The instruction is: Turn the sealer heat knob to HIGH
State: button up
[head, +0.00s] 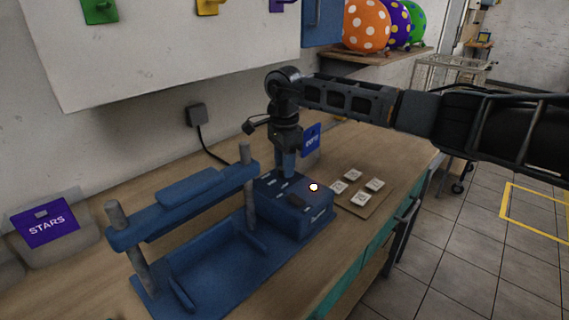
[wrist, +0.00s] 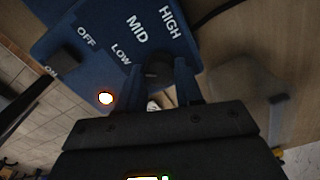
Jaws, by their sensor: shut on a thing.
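The blue sealer (head: 200,262) stands on the wooden bench, with its control box (head: 300,222) at its right end. In the wrist view the box top (wrist: 98,22) carries the words LOW, MID and HIGH in an arc beside the dark heat knob (wrist: 157,68). My gripper (head: 286,174) points down onto the box top. In the wrist view its fingers (wrist: 159,82) are shut on the knob, one on each side. The fingers hide much of the knob, and I cannot tell which word it points to. In the head view the gripper hides the knob.
A lit lamp (head: 314,187) and a dark OFF/ON switch (wrist: 65,59) are on the box. A board (head: 377,203) with several white tiles lies right of it. A STARS bin (head: 48,228) is at the left. The sealer's raised bar (head: 190,205) stands left of my gripper.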

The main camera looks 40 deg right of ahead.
jog(key=c, duration=0.3)
jog(key=m, duration=0.5)
jog(key=shift+m, duration=0.4)
jog(key=m+p, duration=0.1)
jog(key=m, duration=0.5)
jog(key=m+p, duration=0.1)
jog(key=m, duration=0.5)
jog(key=shift+a+r+m, duration=0.1)
jog(key=shift+m, duration=0.3)
jog(key=m+p, duration=0.2)
jog(key=m, duration=0.3)
jog(key=shift+m, duration=0.3)
